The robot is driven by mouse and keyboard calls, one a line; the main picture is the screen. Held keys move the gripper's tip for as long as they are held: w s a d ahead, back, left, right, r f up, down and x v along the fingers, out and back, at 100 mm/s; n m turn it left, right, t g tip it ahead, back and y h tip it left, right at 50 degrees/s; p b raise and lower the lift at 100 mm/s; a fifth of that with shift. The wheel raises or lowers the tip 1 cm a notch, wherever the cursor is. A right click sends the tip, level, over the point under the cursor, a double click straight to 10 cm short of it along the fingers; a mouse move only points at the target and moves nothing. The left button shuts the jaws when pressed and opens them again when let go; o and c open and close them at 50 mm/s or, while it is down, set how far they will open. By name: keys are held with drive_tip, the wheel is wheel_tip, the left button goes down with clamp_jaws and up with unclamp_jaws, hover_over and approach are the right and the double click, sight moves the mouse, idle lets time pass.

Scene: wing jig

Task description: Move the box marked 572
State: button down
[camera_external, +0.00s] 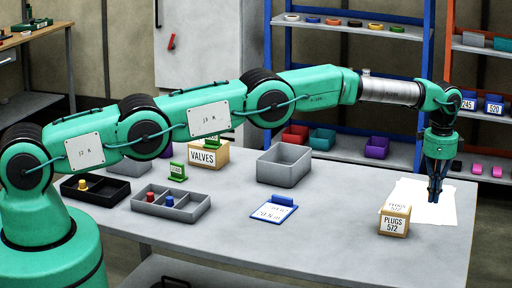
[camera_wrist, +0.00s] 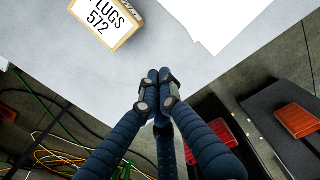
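The box marked PLUGS 572 (camera_external: 394,221) is a small tan box with white labels, standing near the right front edge of the grey table. In the wrist view the box (camera_wrist: 108,20) shows at the top left, partly cut off by the frame. My gripper (camera_external: 434,196) points down to the right of the box, over white paper sheets, apart from the box. In the wrist view my gripper's dark fingers (camera_wrist: 157,86) come together at their tips with nothing visible between them.
White sheets (camera_external: 445,212) lie beside the box. On the table (camera_external: 330,250) are a blue clipboard (camera_external: 274,208), a grey bin (camera_external: 284,165), a VALVES box (camera_external: 208,155) and divided trays (camera_external: 172,203). Shelves with bins stand behind. The table edge is close to my gripper.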

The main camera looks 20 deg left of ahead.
sight(349, 224)
drive_tip(key=shift+f, duration=0.1)
idle(0.3)
wheel_tip(349, 224, down, 10)
drive_tip(key=shift+f+b, duration=0.1)
drive_tip(key=shift+b, duration=0.55)
drive_tip(key=shift+a+r, duration=0.3)
drive_tip(key=shift+a, duration=0.75)
drive_tip(key=shift+a+f, duration=0.1)
drive_tip(key=shift+a, duration=0.85)
drive_tip(key=shift+a, duration=0.2)
drive_tip(key=shift+a+p, duration=0.5)
drive_tip(key=shift+a, duration=1.55)
drive_tip(key=a+p, duration=0.1)
drive_tip(key=a, duration=1.5)
